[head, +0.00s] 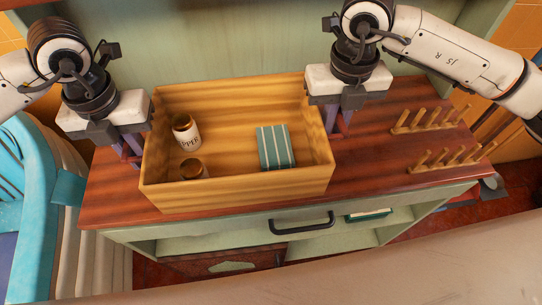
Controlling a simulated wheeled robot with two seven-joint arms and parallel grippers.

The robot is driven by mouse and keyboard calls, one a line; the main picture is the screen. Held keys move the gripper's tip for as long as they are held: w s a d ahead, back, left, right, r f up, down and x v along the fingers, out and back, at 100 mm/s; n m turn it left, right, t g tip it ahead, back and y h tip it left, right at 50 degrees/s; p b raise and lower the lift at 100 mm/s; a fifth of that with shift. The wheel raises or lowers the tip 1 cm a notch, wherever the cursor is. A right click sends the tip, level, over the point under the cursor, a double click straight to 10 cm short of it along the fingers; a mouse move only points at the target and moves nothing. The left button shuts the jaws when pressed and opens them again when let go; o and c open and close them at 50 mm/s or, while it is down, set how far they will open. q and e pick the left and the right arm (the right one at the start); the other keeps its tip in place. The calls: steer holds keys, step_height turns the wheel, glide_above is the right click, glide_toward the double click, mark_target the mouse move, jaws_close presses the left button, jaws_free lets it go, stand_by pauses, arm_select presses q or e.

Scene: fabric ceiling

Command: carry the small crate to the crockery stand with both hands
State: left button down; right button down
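The small crate (235,190) is an open, light wooden box standing upright on a reddish-brown wooden top. It holds a jar marked with letters (188,138), a second jar (194,170) and a green striped box (275,147). My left gripper (132,148) points down at the crate's left side. My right gripper (341,122) points down at its right side. Both sets of fingers are close to the outer walls; the crate and gripper bodies partly hide them. I cannot tell whether either grips the crate. Which piece is the crockery stand is not clear.
The reddish-brown top (390,165) belongs to a green cabinet with a dark handle (302,224) and open shelves. Two wooden peg racks (430,120) (452,158) stand on its right. A turquoise chair-like piece (38,200) is at the left. The top between crate and racks is clear.

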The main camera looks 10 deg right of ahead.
arm_select(q)
steer(key=shift+f, duration=0.2)
arm_select(e)
steer(key=shift+w+f, duration=0.1)
steer(key=shift+f, duration=0.15)
